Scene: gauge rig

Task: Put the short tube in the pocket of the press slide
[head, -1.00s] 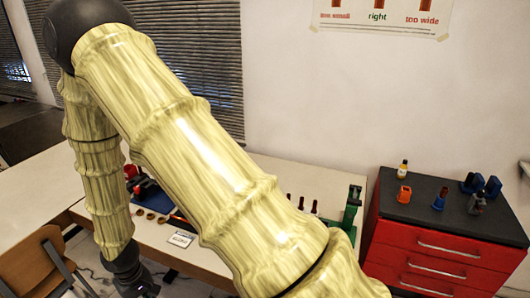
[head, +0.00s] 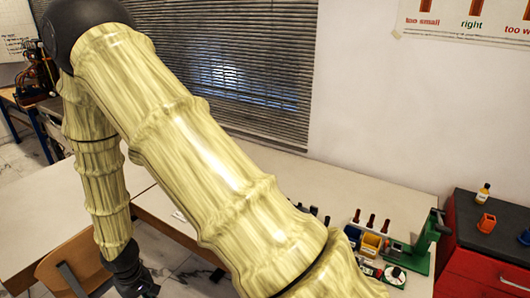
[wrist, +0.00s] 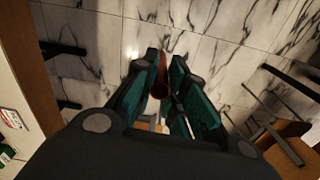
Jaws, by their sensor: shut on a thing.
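My gripper (wrist: 165,92) is shut on a reddish-brown tube (wrist: 160,88), held between its green-padded fingers and seen nearly end-on in the wrist view. Marble floor shows beneath it. In the head view, my gripper (head: 143,288) is only partly visible at the bottom left, low beside the table, and the tube cannot be made out there. A green press (head: 428,235) stands at the right end of the table, far from my gripper. Its slide and pocket are too small to tell.
Dark red tubes (head: 371,220), small yellow and blue bins (head: 371,243) and a round dial (head: 395,274) are near the press. A red cabinet (head: 478,268) stands at right. A wooden chair (head: 75,268) is close to my gripper. The left table is bare.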

